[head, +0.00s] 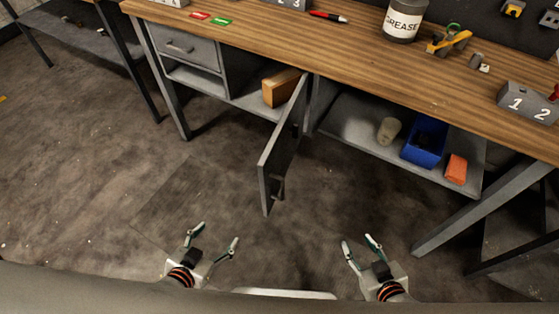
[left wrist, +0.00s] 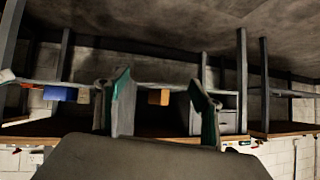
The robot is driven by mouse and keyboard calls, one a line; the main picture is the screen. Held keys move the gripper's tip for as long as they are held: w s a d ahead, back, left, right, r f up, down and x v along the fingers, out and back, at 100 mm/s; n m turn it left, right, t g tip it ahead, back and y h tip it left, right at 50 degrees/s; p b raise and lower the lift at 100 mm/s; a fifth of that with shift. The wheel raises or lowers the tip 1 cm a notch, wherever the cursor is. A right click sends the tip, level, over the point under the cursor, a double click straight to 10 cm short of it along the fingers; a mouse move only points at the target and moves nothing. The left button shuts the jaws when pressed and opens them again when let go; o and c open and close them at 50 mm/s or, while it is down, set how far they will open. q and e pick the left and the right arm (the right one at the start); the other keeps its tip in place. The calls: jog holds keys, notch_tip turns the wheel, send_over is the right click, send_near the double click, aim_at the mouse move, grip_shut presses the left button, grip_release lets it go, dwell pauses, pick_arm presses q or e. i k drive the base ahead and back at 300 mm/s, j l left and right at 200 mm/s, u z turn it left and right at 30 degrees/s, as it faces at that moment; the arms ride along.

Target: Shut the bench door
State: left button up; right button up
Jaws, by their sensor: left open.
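The bench door (head: 282,150) is a grey metal panel under the wooden-topped bench (head: 300,50). It stands open, swung out toward me, with a handle (head: 279,187) low on its right face. The compartment behind it holds an orange-brown box (head: 281,88). My left gripper (head: 217,237) is open and empty, in front of the door and to its left, apart from it. Its spread fingers also show in the left wrist view (left wrist: 160,100), where the bench appears upside down. My right gripper (head: 359,243) is open and empty, to the right of the door and apart from it.
A grey drawer (head: 188,47) sits left of the compartment. The right lower shelf (head: 352,122) holds a pale cylinder (head: 388,130), a blue bin (head: 425,140) and an orange item (head: 456,168). Bench legs (head: 480,210) stand at the right. The floor around the door is clear.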

aim_at(274, 165)
jog(key=k+l+u, duration=0.15)
jog(key=l, duration=0.35)
jog(key=k+l+u, duration=0.1)
jog(key=k+l, duration=0.25)
jog(key=k+l+u, duration=0.15)
jog(key=l, duration=0.35)
jog(key=k+l, duration=0.05)
jog(key=k, duration=0.05)
